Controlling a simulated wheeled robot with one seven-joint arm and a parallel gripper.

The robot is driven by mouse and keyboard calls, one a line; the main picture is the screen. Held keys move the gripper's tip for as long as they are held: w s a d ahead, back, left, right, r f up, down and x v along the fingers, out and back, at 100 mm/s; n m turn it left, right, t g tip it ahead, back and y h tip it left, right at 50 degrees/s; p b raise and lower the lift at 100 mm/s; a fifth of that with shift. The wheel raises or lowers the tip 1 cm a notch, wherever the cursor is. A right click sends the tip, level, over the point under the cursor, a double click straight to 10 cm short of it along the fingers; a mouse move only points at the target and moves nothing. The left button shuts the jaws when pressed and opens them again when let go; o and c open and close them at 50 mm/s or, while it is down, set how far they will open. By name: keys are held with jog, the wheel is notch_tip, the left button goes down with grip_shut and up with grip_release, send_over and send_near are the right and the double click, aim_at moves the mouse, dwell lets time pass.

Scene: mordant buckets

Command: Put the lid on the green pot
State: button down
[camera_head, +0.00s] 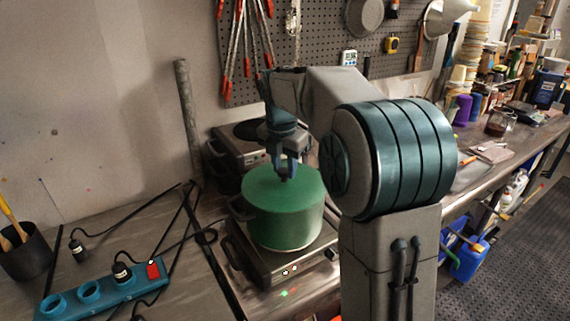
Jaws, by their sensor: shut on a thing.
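The green pot (284,220) stands upright on a hot plate. Its flat green lid (262,184) lies across the top of the pot and looks level. A dark handle (240,208) shows on the pot's left side. My gripper (286,178) points down over the middle of the lid, with its fingers shut at the lid's centre, where a knob would sit. The knob itself is hidden by the fingers. I cannot tell whether the lid rests fully on the rim. My arm hides part of the area to the right.
The hot plate (266,270) has small lit lights on its front. A second hot plate (232,147) stands behind. A blue power strip (98,293) with black cables lies at left, near a dark cup of brushes (24,255). A pegboard with tools (300,50) hangs behind.

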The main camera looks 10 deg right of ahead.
jog(key=c, duration=1)
grip_release()
jog(key=shift+f, duration=0.1)
notch_tip(320, 180, up, 14)
jog(key=s+a, duration=0.1)
jog(key=shift+s+f+p, duration=0.15)
jog(key=shift+s+p, duration=0.15)
jog(key=shift+p, duration=0.05)
jog(key=shift+s, duration=0.1)
jog(key=s+f+m+t, duration=0.1)
jog(key=s+f+m, duration=0.8)
jog(key=s+m, duration=0.4)
jog(key=s+d+f+m, duration=0.1)
jog(key=s+f+m, duration=0.9)
jog(key=s+m, duration=0.3)
jog(key=shift+s+f+t+y, duration=0.15)
jog(key=shift+f+t+y, duration=0.15)
jog(key=shift+t+y, duration=0.1)
